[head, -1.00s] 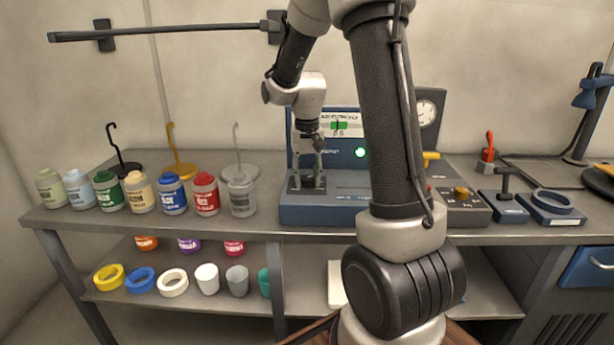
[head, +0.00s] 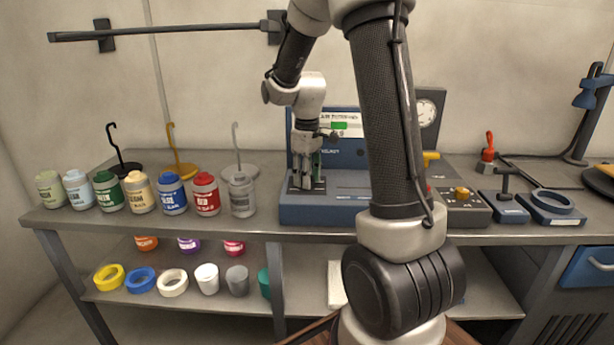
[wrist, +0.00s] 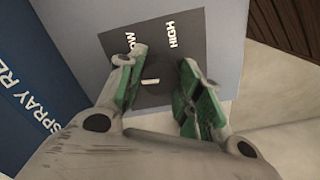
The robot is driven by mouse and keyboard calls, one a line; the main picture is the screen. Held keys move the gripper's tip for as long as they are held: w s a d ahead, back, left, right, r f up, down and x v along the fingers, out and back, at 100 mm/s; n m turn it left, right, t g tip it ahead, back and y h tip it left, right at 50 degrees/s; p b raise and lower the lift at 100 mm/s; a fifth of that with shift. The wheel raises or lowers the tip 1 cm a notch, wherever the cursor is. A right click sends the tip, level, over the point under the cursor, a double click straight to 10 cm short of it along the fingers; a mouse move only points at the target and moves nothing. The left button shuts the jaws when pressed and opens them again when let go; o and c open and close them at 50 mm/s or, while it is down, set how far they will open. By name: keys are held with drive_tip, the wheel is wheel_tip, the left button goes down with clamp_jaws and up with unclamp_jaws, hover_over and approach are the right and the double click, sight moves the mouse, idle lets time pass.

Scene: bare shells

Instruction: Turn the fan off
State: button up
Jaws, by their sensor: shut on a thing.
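A blue machine (head: 325,213) with an upright back panel stands on the bench, left of my upper arm in the head view. A dial (wrist: 158,93) with a white pointer mark sits on its dark plate (wrist: 180,50) in the wrist view. The words LOW and HIGH show on that plate; the rest of its marking is hidden by my fingers. My gripper (wrist: 160,92) is shut on the dial, one green-padded finger on each side. In the head view my gripper (head: 306,185) points down at the machine's left part.
A row of paint jars (head: 172,194) and several hook stands (head: 182,168) are left of the machine. Right of my arm are a control box (head: 458,205) and small blue fixtures (head: 550,205). A lower shelf holds tape rolls (head: 172,283) and cups.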

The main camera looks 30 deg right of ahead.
drive_tip(key=shift+n, duration=0.7)
drive_tip(key=o, duration=1.1)
drive_tip(key=shift+c, duration=0.2)
drive_tip(key=shift+r, duration=0.15)
wheel_tip(320, 180, up, 12)
